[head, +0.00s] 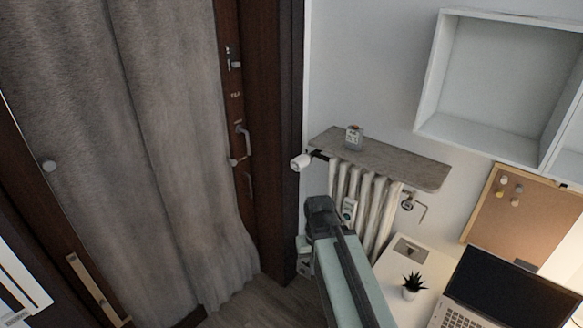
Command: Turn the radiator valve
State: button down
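The white radiator valve (300,162) sticks out at the upper left end of the white ribbed radiator (378,196), just under the left end of the stone shelf. My arm reaches up from the bottom of the head view, and its dark end with my gripper (318,206) shows in front of the radiator's lower left side. It appears below and slightly right of the valve, with a visible gap in the picture. The fingers cannot be made out, so whether they are open or shut is unclear. The arm hides part of the radiator.
A grey stone shelf (400,165) with a small box (354,138) on it covers the radiator's top. A dark door frame (270,130) and grey curtain (165,150) stand left. A desk with a plant (412,285) and laptop (512,290) is at right.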

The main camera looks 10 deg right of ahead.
aim_at(301, 162)
jog(key=k, duration=1.3)
jog(key=u, duration=0.55)
jog(key=i, duration=1.85)
jog(key=u, duration=0.35)
